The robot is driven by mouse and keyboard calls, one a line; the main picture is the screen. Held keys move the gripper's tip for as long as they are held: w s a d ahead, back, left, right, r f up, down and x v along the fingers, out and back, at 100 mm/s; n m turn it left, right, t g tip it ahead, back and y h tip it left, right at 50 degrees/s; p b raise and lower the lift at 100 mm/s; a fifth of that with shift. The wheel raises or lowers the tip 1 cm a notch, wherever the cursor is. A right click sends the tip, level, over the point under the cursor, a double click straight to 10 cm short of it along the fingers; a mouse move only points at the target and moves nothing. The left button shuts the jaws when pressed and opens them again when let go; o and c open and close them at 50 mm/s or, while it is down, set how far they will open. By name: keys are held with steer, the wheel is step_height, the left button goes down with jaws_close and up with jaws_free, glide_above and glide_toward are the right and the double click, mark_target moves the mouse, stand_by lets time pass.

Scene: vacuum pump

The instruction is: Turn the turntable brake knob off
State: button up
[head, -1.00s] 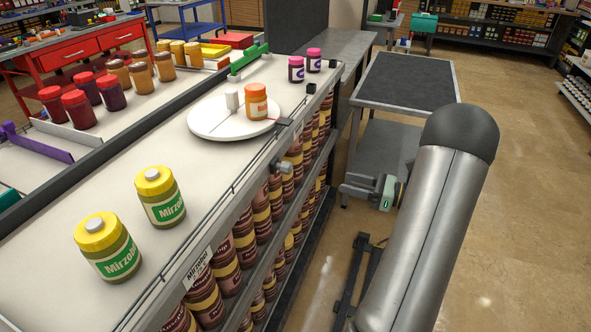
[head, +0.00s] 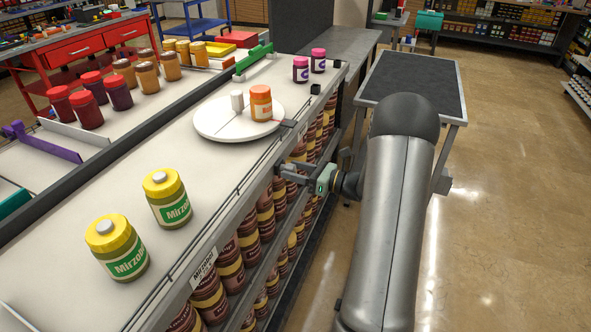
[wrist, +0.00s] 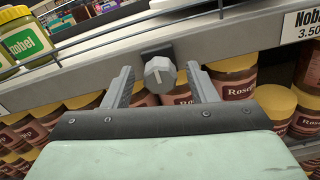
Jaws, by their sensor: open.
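The brake knob (wrist: 160,74) is a grey faceted knob on the shelf's front edge, with a pale line on its face. In the wrist view my gripper (wrist: 160,82) is open, with one finger on each side of the knob and a gap to each. In the head view my gripper (head: 287,172) is at the shelf edge and hides the knob. The white turntable (head: 212,128) lies on the counter behind, bearing an orange-labelled jar (head: 261,104) and a small white cylinder (head: 237,100).
A thin wire rail (wrist: 110,32) runs along the counter edge above the knob. Brown jars (wrist: 237,78) with yellow lids fill the shelf below. Two yellow-lidded jars (head: 166,198) stand on the counter at left. A dark-topped cart (head: 412,82) stands behind my arm.

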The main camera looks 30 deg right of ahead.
steer(key=c, duration=1)
steer(key=shift+o, duration=0.2)
steer(key=shift+f+b, duration=0.1)
steer(key=shift+b, duration=0.4)
steer(key=shift+f+n+b, duration=0.15)
steer(key=shift+n+b, duration=0.65)
steer(key=n+b, duration=1.6)
steer(key=b, duration=0.7)
